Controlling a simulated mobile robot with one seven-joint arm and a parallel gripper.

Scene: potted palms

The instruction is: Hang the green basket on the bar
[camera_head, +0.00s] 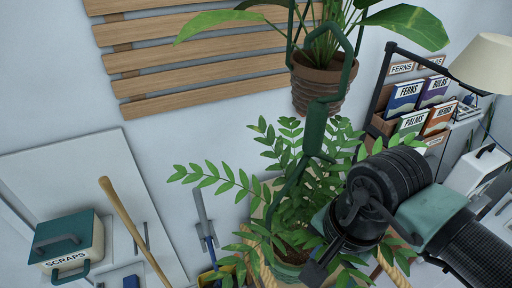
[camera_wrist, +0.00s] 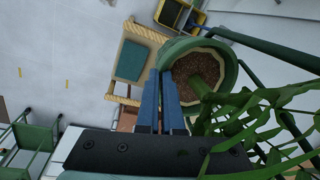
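The green basket (camera_head: 288,271) is a round green pot holding a leafy palm, low in the middle of the head view. Its dark green hanger (camera_head: 315,130) rises from it to a curved hook. The wrist view shows the basket (camera_wrist: 229,64) from above, with brown soil inside and hanger straps (camera_wrist: 265,47) going off right. My gripper (camera_wrist: 159,75) has blue fingers close together at the basket's left rim. Whether they pinch the rim is unclear. Leaves and my wrist partly hide the gripper (camera_head: 314,270) in the head view. I cannot make out the bar.
A terracotta pot (camera_head: 320,85) with a broad-leaved plant hangs above, close to the hook. Wooden slats (camera_head: 200,60) are on the wall. A rope-edged stool (camera_wrist: 130,62) stands below the basket.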

